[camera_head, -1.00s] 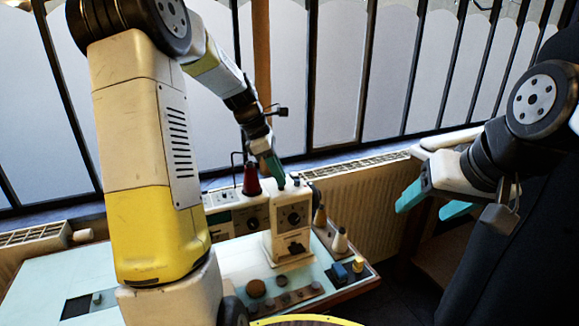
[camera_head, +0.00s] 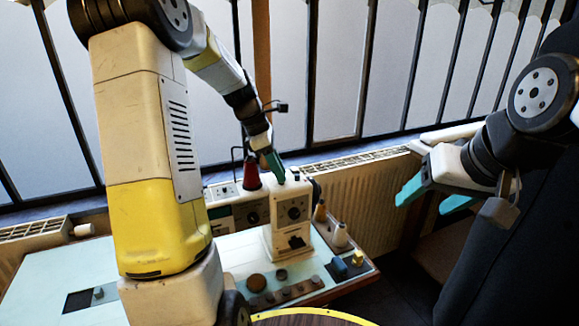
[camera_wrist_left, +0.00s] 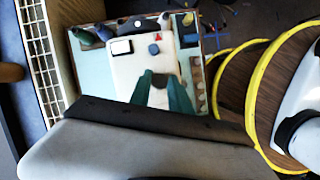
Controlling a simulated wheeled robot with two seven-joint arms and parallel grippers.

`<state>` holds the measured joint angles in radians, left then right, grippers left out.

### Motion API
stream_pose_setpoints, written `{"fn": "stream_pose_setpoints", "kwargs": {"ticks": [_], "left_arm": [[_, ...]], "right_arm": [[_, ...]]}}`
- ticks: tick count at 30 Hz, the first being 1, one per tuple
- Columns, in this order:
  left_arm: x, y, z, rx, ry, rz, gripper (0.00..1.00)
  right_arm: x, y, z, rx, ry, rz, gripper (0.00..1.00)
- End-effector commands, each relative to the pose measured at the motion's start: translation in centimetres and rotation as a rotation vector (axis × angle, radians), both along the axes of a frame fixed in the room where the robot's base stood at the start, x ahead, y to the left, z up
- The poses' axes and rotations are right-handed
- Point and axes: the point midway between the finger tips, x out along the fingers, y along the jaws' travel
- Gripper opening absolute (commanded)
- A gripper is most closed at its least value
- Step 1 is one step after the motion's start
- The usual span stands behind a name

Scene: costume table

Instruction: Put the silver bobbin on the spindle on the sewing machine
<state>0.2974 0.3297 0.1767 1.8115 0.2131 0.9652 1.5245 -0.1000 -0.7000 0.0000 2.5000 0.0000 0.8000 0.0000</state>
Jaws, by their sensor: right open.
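The cream sewing machine (camera_head: 287,222) stands on the pale blue table. My left gripper (camera_head: 274,165), with teal fingers, points down close above its top, beside the red thread cone. In the left wrist view the two fingers (camera_wrist_left: 160,78) are a little apart, with a small grey piece, which looks like the silver bobbin (camera_wrist_left: 160,79), between their tips. The machine's cream top (camera_wrist_left: 140,66) lies below them. I cannot tell the spindle apart for certain. My right gripper (camera_head: 437,200) is open and empty, off to the right, away from the table.
A red thread cone (camera_head: 251,176) stands left of the machine head. Cream (camera_head: 340,235) and brown (camera_head: 320,210) spools stand at its right. Blue and yellow items and a strip of dark round pieces lie at the table's front. A radiator (camera_head: 365,195) and barred window are behind.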

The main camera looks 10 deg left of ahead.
Motion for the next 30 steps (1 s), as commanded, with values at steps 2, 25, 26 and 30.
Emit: {"fn": "stream_pose_setpoints", "kwargs": {"ticks": [2,25,26,30], "left_arm": [[0.0,0.0,0.0,0.000,0.000,0.000,0.41],[-0.4,2.4,5.9,0.001,-0.003,0.000,0.45],[-0.4,2.5,6.2,0.001,-0.003,0.000,0.45],[-0.6,2.8,7.1,0.000,-0.001,0.000,0.45]], "right_arm": [[0.0,0.0,0.0,0.000,0.000,0.000,0.63],[0.0,0.0,0.0,0.000,0.000,0.000,0.63],[0.0,0.0,0.0,0.000,0.000,0.000,0.63],[0.0,0.0,0.0,0.000,0.000,0.000,0.63]]}}
